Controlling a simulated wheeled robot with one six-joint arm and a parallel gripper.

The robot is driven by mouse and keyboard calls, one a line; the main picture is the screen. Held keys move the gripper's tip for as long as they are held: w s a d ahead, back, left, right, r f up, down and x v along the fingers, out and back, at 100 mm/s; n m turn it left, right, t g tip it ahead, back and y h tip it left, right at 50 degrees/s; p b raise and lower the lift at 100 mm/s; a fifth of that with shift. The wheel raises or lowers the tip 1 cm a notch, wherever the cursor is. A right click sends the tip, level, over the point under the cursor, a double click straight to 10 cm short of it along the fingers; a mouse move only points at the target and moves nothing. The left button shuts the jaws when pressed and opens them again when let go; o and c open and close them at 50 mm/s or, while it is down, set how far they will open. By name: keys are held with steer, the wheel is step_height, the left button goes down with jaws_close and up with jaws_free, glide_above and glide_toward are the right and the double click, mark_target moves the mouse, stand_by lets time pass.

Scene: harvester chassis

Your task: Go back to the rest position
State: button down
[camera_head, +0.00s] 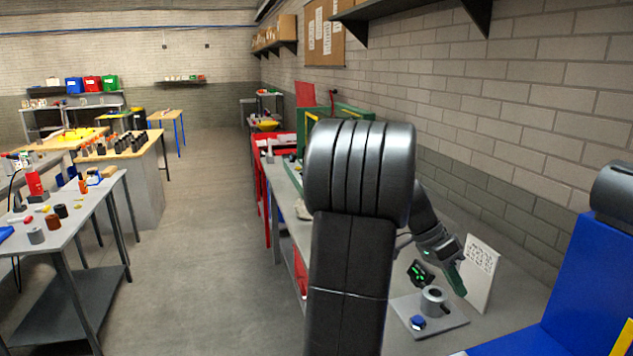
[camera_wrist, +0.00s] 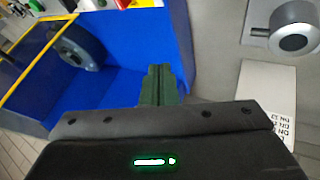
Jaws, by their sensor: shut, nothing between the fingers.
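My gripper (camera_head: 458,282) is at the end of my black arm, above the right-hand grey workbench. Its green fingers (camera_wrist: 160,80) are together with nothing between them. In the wrist view the fingers point toward a blue structure (camera_wrist: 115,88) with yellow edges and a dark round wheel-like part (camera_wrist: 82,46). They look apart from it, though the depth is hard to judge. The blue structure also shows at the right of the head view (camera_head: 590,285). My arm hides part of the bench in the head view.
A grey plate (camera_head: 448,321) holds a grey hollow cylinder (camera_head: 433,300) and a small blue piece (camera_head: 417,322), close to my gripper. A white printed card (camera_head: 482,262) stands behind it. A brick wall borders the right. The aisle floor (camera_head: 200,240) is clear.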

steer(key=v, duration=0.6)
steer(key=shift+r, duration=0.25)
steer(key=shift+a, duration=0.15)
